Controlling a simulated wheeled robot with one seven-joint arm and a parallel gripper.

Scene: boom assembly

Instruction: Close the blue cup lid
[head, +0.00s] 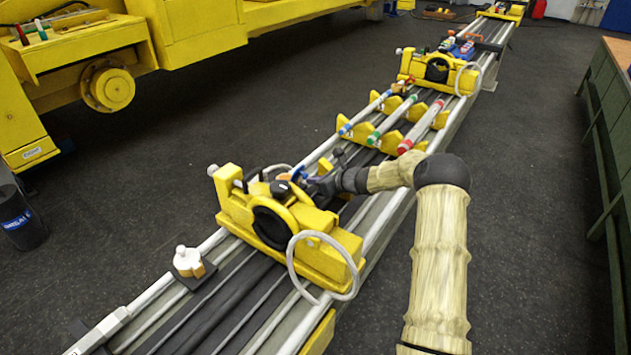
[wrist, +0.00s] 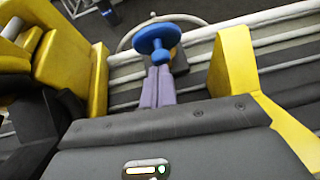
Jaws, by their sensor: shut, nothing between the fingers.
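A blue round piece with a short stem (wrist: 157,40), which looks like the blue cup lid, is at the top middle of the wrist view. A small blue patch beside the yellow carriage (head: 298,173) in the head view seems to be the same piece. My gripper (wrist: 159,70) shows as two pale purple fingers side by side, shut with nothing between them. Their tips are just below the blue piece in the picture; I cannot tell whether they touch it. In the head view my gripper (head: 308,184) is small and partly hidden behind the carriage. The cup under the lid is not clearly visible.
The yellow carriage (head: 235,210) with a pale ring handle (head: 325,265) sits on the long rails. Yellow brackets (head: 365,132) hold colour-banded tubes behind it. In the wrist view a yellow block (wrist: 232,60) stands right of the fingers.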

